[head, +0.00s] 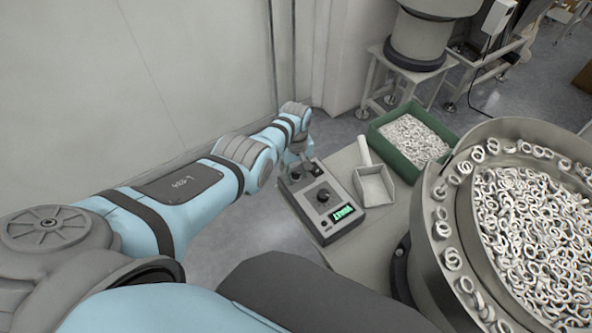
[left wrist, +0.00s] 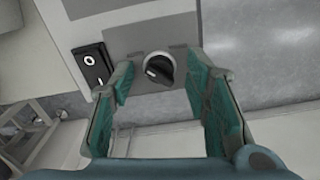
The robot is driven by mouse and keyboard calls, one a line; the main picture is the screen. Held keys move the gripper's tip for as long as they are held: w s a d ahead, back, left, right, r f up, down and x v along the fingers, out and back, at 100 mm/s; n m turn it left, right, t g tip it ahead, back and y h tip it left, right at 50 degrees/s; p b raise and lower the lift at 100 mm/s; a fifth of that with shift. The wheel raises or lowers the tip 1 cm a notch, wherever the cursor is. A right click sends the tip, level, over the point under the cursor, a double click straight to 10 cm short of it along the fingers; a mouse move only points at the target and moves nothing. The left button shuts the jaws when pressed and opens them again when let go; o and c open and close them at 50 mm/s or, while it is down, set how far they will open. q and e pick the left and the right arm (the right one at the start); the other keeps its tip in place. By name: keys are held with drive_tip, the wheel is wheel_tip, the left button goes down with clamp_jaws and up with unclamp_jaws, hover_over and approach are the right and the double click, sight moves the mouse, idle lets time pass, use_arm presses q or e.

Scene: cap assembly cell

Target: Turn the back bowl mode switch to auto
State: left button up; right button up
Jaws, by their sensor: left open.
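The control box (head: 342,231) stands on the table edge in the head view, with dark knobs and a lit green display (head: 345,212). My left gripper (head: 298,163) is at the box's far end, over its back controls. In the left wrist view a round black rotary switch (left wrist: 160,68) sits on a grey plate, its pointer slanted. My left gripper (left wrist: 158,76) is open, its teal fingers on either side of this switch, with a gap to each. Its position labels are not readable. My right gripper is not in view.
A black rocker switch (left wrist: 93,66) is left of the rotary switch. A scoop (head: 374,186), a green bin (head: 383,150) of white rings and a large metal bowl feeder (head: 462,178) stand to the right of the box. A pale wall (head: 90,90) is behind the arm.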

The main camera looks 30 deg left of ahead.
sight(296, 173)
use_arm(q)
wheel_tip(296, 173, up, 12)
idle(0.4)
idle(0.3)
